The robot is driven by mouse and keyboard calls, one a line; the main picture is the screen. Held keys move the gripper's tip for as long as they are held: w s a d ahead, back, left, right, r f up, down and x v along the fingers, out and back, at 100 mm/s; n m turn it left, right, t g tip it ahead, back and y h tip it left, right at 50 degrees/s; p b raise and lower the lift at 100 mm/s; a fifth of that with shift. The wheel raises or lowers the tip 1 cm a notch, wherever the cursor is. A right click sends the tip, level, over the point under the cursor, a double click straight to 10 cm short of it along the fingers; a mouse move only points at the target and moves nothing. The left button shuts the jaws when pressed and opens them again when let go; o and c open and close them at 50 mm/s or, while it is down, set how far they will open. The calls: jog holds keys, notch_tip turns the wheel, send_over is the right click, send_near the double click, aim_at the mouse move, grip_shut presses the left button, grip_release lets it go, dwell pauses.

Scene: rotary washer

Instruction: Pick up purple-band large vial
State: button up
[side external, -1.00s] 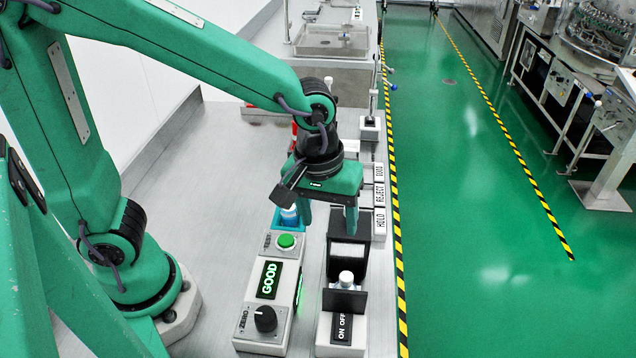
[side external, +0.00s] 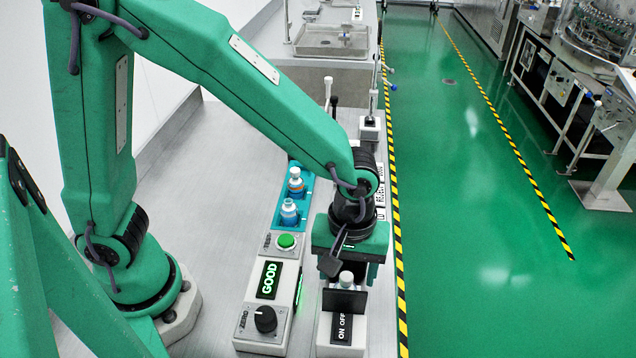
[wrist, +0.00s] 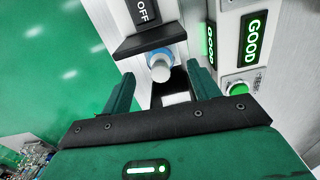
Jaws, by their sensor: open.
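A white-capped vial (side external: 346,280) stands upright at the ON/OFF unit (side external: 341,328), behind its dark plate. Its top also shows in the wrist view (wrist: 161,68), with a bluish ring. Its body is mostly hidden and I see no purple band. My gripper (side external: 350,274) is above and just behind this vial. In the wrist view my gripper (wrist: 160,78) is open, with the cap seen between and slightly beyond the fingertips. Two other vials stand in the blue tray, one with an orange band (side external: 295,186) and one blue (side external: 288,212).
The GOOD display unit (side external: 267,285), with a green button and black knob, stands just left of the ON/OFF unit. The blue tray (side external: 280,219) is behind it. Label signs (side external: 380,195) line the right bench edge. The bench left of the tray is clear.

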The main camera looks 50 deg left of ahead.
aim_at(346, 286)
jog(key=shift+f, duration=0.25)
jog(key=shift+f, duration=2.5)
jog(key=c, duration=1.2)
jog(key=shift+o, duration=0.2)
jog(key=shift+r, duration=0.2)
notch_tip(346, 286, up, 18)
jog(key=shift+f, duration=0.15)
